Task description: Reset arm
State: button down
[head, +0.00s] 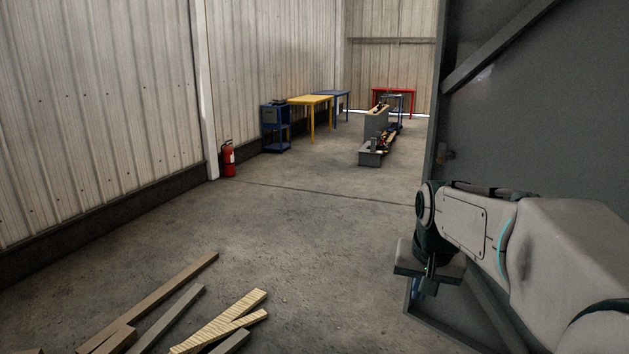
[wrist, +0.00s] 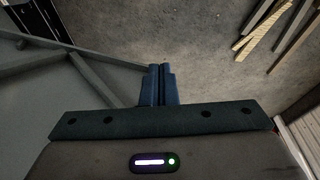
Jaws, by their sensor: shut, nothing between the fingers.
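My gripper (head: 419,287) hangs at the end of my arm at the lower right of the head view, beside a large grey metal panel (head: 545,110). In the wrist view my gripper (wrist: 158,70) points away from the camera with its two blue fingers together. Nothing is between the fingers. Below the fingertips, the wrist view shows bare concrete floor and part of a grey metal frame (wrist: 75,85) at the left.
Several wooden planks (head: 225,325) lie on the floor at the lower left. A red fire extinguisher (head: 228,158) stands by the left wall. A blue cart (head: 276,128), yellow table (head: 311,101) and red table (head: 394,91) stand farther back. The middle floor is clear.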

jog(key=s+a+f+n, duration=0.1)
jog(key=s+a+f, duration=0.1)
jog(key=s, duration=0.7)
jog(key=s+a+f+n, duration=0.2)
jog(key=s+f, duration=0.3)
jog(key=s, duration=0.4)
jog(key=shift+a+f+n, duration=0.15)
jog(key=shift+a+n, duration=0.15)
jog(key=shift+a, duration=0.05)
